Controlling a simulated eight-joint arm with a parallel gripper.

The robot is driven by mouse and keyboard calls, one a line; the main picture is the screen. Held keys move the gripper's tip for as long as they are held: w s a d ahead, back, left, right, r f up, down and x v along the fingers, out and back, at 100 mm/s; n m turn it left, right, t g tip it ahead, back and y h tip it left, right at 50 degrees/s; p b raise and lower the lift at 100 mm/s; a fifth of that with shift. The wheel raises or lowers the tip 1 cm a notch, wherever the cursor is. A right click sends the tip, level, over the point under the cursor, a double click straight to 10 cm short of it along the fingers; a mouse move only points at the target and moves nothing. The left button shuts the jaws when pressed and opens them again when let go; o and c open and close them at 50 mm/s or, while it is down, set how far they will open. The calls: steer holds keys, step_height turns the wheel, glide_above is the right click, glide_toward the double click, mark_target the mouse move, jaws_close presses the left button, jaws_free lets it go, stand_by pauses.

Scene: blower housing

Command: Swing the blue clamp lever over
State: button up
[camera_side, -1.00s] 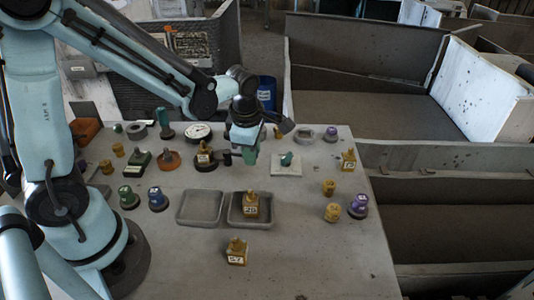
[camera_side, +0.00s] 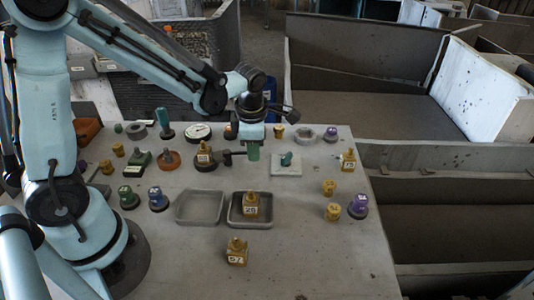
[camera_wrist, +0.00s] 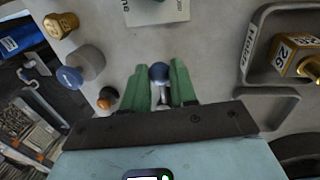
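The blue clamp lever shows in the wrist view as a blue ball knob (camera_wrist: 159,72) on a thin grey arm. The knob sits between the two green fingertips of my gripper (camera_wrist: 160,80), which lie close against it on both sides. In the side view my gripper (camera_side: 253,152) is low over the table, to the right of the dark clamp post (camera_side: 227,158). A short dark lever arm (camera_side: 238,154) runs from the post toward the fingers, which hide the knob there.
A grey tray (camera_side: 234,222) holding a brass numbered part stands in front, with an empty tray (camera_side: 180,220) to its left. A white plate (camera_side: 298,172) with a green piece lies right of my gripper. A dial gauge (camera_side: 199,131) and several knobbed parts stand around.

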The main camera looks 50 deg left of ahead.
steer(key=o, duration=0.5)
steer(key=shift+c, duration=0.2)
steer(key=shift+r, duration=0.1)
step_height(320, 180, up, 12)
steer(key=s+d, duration=0.1)
steer(key=shift+s+d, duration=0.25)
steer(key=shift+d, duration=0.05)
steer(key=s+f+m+t, duration=0.1)
steer(key=s+m+t, duration=0.1)
steer(key=m, duration=1.1)
steer(key=s+f+m+t+h, duration=0.1)
steer(key=s+m+t, duration=0.2)
steer(key=m, duration=1.1)
steer(key=shift+s+f+t+h, duration=0.15)
steer(key=shift+s+t+h, duration=0.15)
steer(key=shift+s, duration=0.95)
